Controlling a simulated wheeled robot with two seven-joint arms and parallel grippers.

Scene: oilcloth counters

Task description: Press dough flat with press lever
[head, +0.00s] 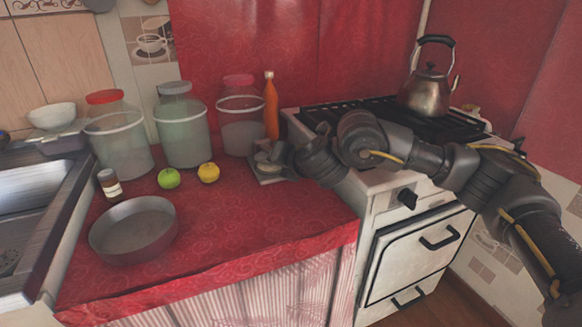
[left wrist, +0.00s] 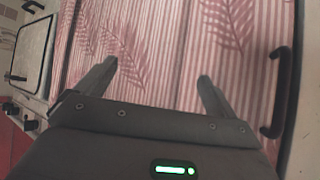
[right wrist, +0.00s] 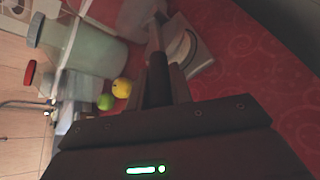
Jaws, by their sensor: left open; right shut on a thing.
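The press (head: 268,179) stands on the red counter near the stove, with a grey base and a pale round part above it. It also shows in the right wrist view (right wrist: 199,58). My right gripper (head: 287,160) is at the press, shut on its lever (right wrist: 153,38), which runs up from between the fingers in the right wrist view. The fingers and arm hide part of the press. I cannot make out the dough clearly. My left gripper (left wrist: 157,72) is open and empty, in front of a striped curtain; it is outside the head view.
An orange bottle (head: 271,106) and several lidded jars, one nearest the press (head: 240,132), stand behind it. A green apple (head: 169,178), a yellow fruit (head: 208,172), a small bottle (head: 110,184) and a round pan (head: 133,245) lie left. The stove (head: 410,225) carries a kettle (head: 428,92).

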